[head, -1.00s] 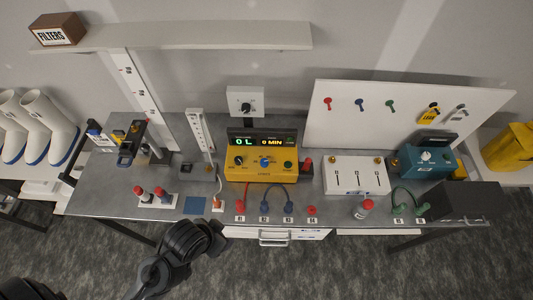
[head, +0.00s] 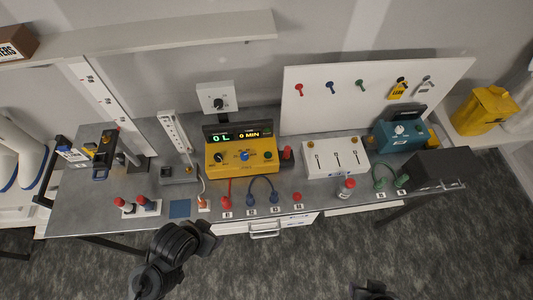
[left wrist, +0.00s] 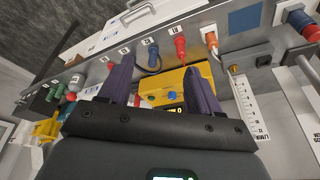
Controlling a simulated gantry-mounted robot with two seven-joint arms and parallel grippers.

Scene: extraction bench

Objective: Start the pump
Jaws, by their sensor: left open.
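The yellow pump unit (head: 243,157) stands at the middle of the bench. Its lit green display (head: 237,135) reads 0 L and 0 MIN. Its front has a black knob (head: 220,158), a blue knob (head: 244,156) and a green button (head: 268,155). My left gripper (head: 212,236) is at the bench's front edge, below and left of the unit. In the left wrist view my left gripper (left wrist: 158,66) is open and empty, with the yellow unit (left wrist: 165,95) partly hidden behind its fingers. A dark part of my right arm (head: 370,291) shows at the bottom edge; its jaws cannot be made out.
Red and blue hose plugs (head: 250,198) line the front edge. A wall switch (head: 217,98) is behind. Floor space lies in front.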

